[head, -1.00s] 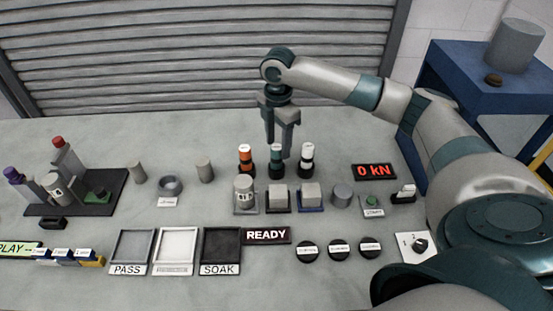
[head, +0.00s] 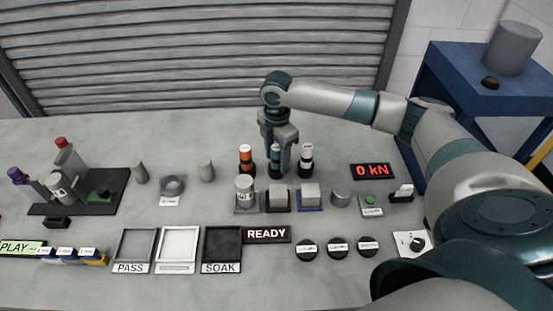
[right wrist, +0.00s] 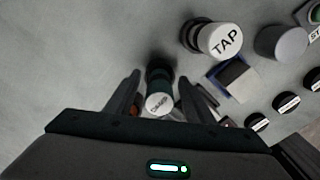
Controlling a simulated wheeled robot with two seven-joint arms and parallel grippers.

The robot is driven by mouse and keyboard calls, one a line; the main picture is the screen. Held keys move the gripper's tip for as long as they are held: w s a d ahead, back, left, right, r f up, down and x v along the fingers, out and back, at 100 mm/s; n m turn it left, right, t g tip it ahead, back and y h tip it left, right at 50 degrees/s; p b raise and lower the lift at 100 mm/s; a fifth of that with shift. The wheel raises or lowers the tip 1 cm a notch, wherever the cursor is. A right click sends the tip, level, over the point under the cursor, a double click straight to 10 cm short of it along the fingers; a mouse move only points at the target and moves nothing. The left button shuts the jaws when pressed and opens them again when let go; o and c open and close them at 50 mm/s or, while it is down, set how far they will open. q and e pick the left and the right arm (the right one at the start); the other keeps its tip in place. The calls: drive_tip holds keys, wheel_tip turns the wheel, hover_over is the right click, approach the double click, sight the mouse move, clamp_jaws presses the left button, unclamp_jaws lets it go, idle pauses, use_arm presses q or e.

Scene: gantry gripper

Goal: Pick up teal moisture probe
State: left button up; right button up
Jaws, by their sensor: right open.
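The teal moisture probe (head: 275,160) stands upright in the head view, between an orange probe (head: 246,160) and a white probe (head: 307,160). My right gripper (head: 279,150) is lowered from above around its upper part, open. I see a gap on both sides. The white probe, labelled TAP (right wrist: 222,40), stands to the right there. My left gripper is not in view.
Grey blocks and a cylinder (head: 341,199) stand in a row in front of the probes. Trays labelled PASS and SOAK (head: 221,245), a READY sign (head: 267,235) and black round buttons (head: 338,248) lie nearer. A 0 kN display (head: 373,171) is to the right.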

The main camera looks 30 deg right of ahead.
drive_tip(key=c, duration=1.1)
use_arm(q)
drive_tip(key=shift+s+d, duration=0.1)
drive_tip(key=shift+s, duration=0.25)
use_arm(e)
drive_tip(key=shift+c, duration=0.2)
drive_tip(key=shift+r, duration=0.1)
